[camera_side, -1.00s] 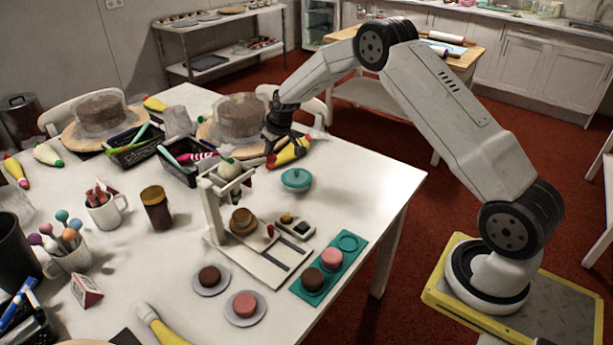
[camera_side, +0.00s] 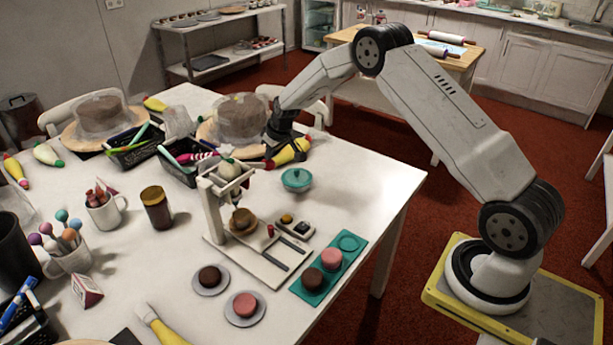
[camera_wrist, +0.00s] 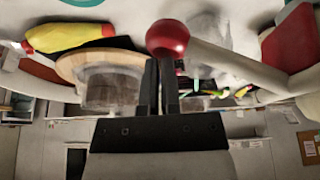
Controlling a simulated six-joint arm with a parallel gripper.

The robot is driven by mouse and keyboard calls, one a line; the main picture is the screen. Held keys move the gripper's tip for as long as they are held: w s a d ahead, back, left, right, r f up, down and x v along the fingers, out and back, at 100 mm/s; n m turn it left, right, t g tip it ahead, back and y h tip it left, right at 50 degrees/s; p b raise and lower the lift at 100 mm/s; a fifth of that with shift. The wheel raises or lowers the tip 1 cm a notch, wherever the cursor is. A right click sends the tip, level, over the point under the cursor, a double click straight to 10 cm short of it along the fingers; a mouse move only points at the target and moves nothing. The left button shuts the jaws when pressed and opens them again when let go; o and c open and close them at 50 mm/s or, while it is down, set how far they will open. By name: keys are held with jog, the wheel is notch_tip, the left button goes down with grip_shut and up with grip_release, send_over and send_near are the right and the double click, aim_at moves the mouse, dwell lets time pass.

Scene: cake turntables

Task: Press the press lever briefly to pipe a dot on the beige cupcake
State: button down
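The piping press (camera_side: 212,215) is a white frame on the table holding a piping bag (camera_side: 229,168). The beige cupcake (camera_side: 242,221) sits on its base below the bag. The press lever's red ball knob (camera_wrist: 167,36) and pale rod (camera_wrist: 232,64) show large in the wrist view. My gripper (camera_side: 271,153) is low behind the press in the side view. In the wrist view its dark fingers (camera_wrist: 161,62) are close together with nothing seen between them. Their tips are at the knob's edge; contact cannot be told. In the side view my gripper hides the lever's end.
A teal tray (camera_side: 349,243) with cupcakes and two plated cupcakes (camera_side: 209,277) (camera_side: 244,305) lie in front. Black bins (camera_side: 180,172), a yellow piping bag (camera_side: 287,152) and a wrapped cake (camera_side: 241,115) crowd the area behind.

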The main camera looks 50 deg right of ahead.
jog(key=shift+s+f, duration=0.1)
jog(key=shift+f, duration=0.7)
dwell(0.6)
notch_tip(320, 180, up, 9)
dwell(0.9)
